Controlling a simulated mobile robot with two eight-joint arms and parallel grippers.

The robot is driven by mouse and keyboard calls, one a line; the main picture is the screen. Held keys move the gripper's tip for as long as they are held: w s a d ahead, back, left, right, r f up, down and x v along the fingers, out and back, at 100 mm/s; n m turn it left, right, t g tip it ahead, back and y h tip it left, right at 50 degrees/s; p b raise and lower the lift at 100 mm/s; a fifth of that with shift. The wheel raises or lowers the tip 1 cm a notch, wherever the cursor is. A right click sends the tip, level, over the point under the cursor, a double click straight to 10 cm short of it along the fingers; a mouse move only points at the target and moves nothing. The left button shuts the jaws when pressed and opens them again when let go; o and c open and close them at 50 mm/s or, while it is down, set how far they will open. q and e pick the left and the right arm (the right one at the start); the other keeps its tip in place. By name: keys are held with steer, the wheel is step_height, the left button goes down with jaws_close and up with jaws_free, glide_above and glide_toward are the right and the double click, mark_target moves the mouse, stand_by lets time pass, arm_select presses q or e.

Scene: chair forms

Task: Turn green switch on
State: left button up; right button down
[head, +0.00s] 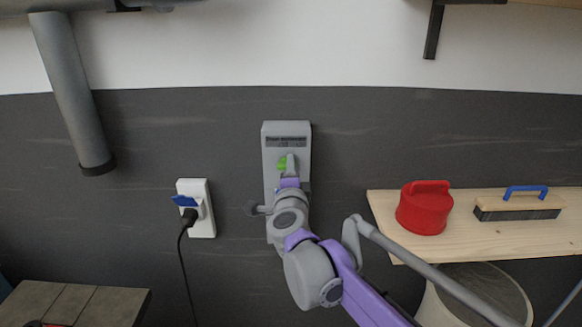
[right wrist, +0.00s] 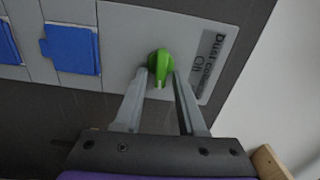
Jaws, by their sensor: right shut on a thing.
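The green switch (right wrist: 159,66) is a rounded knob on a light grey wall panel (right wrist: 120,40). My left gripper is not in view.
A white socket (head: 202,222) with a blue flap and black plug is to the left. Blue covers (right wrist: 72,50) sit on the same panel. A grey pipe (head: 72,90) hangs upper left.

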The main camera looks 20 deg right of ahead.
steer(key=shift+f+m, duration=0.1)
steer(key=shift+m, duration=0.4)
steer(key=c, duration=0.9)
jaws_free()
steer(key=shift+o, duration=0.2)
steer(key=shift+a, duration=0.1)
steer(key=shift+s, duration=0.1)
steer(key=b+v, duration=0.1)
steer(key=v, duration=0.9)
steer(key=shift+s, duration=0.3)
steer(key=shift+a, duration=0.1)
